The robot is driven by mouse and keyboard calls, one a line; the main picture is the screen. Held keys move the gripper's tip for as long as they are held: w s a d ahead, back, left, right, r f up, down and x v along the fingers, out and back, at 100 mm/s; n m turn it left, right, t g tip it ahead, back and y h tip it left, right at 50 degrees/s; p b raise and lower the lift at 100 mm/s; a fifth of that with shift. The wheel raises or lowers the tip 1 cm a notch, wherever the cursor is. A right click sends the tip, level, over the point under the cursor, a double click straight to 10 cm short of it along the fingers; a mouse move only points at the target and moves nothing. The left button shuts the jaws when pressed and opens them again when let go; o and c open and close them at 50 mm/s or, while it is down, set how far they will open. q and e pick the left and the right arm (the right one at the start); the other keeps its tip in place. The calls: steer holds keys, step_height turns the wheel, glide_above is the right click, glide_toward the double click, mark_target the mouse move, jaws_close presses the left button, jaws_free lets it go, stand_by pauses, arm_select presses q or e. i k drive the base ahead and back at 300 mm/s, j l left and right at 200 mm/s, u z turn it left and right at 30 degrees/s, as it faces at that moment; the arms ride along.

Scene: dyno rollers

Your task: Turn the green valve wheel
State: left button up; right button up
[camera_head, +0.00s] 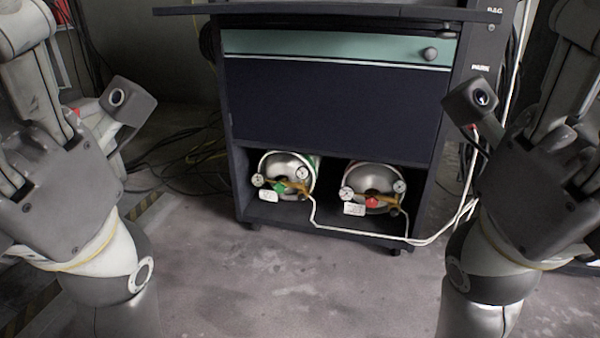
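The small green valve wheel (280,186) is on the front of the left gas cylinder (288,164), which lies in the open lower shelf of a dark cabinet. Brass fittings and round gauges surround the wheel. My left gripper (38,85) is raised at the left edge, well apart from the wheel. My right gripper (562,85) is raised at the right edge, also far from it. Neither gripper touches the cylinders. Their fingertips do not show clearly, so I cannot tell their opening.
A second cylinder (372,176) with a red valve wheel (372,202) lies to the right on the shelf. A white hose (345,231) runs from the left cylinder across the cabinet (330,108) front. Cables (185,165) lie at left. The floor (290,290) in front is clear.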

mark_target(279, 188)
steer(key=i+j+z, duration=0.2)
steer(key=i, duration=0.3)
steer(key=i+j+z, duration=0.25)
steer(key=i, duration=0.25)
